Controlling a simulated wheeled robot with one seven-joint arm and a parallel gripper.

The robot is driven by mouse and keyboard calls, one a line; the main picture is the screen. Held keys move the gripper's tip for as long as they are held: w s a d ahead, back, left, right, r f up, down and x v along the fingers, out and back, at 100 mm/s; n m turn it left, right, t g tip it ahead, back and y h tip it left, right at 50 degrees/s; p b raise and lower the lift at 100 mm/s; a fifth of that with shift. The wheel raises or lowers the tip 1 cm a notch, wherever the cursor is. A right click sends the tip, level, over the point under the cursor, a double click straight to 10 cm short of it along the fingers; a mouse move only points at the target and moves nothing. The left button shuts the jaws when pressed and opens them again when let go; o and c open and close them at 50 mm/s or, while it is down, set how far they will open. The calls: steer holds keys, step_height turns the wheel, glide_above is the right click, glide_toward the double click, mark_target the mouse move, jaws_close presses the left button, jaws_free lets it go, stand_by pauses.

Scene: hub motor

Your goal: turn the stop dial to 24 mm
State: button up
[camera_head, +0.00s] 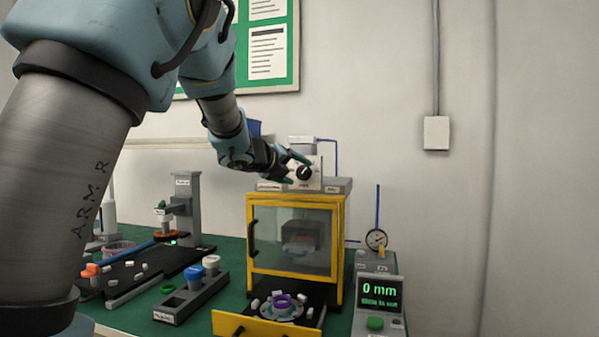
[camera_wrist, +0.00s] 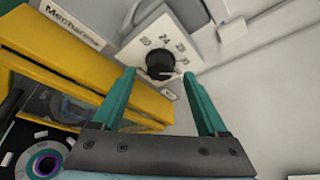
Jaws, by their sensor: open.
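The stop dial is a black round knob (camera_head: 304,173) on a pale plate on top of the yellow-framed cabinet. In the wrist view the knob (camera_wrist: 160,65) sits on its plate (camera_wrist: 160,22), with numbers around it; one reads 24. The knob's pointer direction is too small to tell. My gripper (camera_head: 298,167) is at the dial. In the wrist view its two teal fingers (camera_wrist: 159,72) are apart, one on each side of the knob; I cannot tell whether they touch it. The display (camera_head: 380,291) reads 0 mm.
The yellow cabinet (camera_head: 250,212) has a glass door, and a drawer (camera_head: 262,329) is open below with a purple ring (camera_head: 282,301) inside. A dial gauge (camera_head: 376,239) stands right of the cabinet. The wall is close behind.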

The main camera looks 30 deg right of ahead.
mark_target(303, 172)
steer(key=shift+x, duration=1.15)
steer(key=shift+c, duration=0.2)
jaws_close()
